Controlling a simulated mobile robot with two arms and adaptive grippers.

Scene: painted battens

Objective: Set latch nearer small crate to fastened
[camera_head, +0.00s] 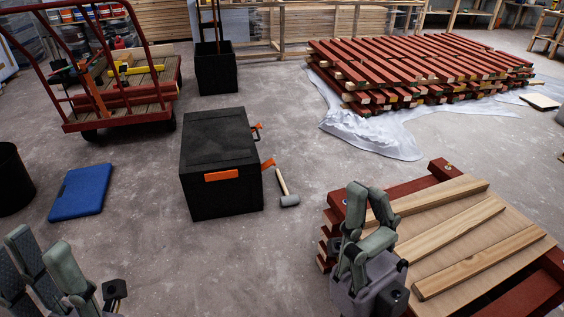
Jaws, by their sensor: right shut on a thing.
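A black lidded chest (205,142) stands on the floor left of centre. Two latches show on its right side: a far one (257,127) and a near orange one (268,163) that sticks outward. I cannot tell which object is the small crate. My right gripper (368,212) is at the left end of a stack of battens and appears shut on the end of a light wooden batten (440,198); the contact is partly hidden by its fingers. My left gripper (44,262) is at the lower left, fingers apart and empty, far from the latches.
A mallet (288,199) lies right of the chest. Another black bin (217,75) is behind the chest. Stacked red battens (420,65) fill the back right. Floor in front of the chest is clear.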

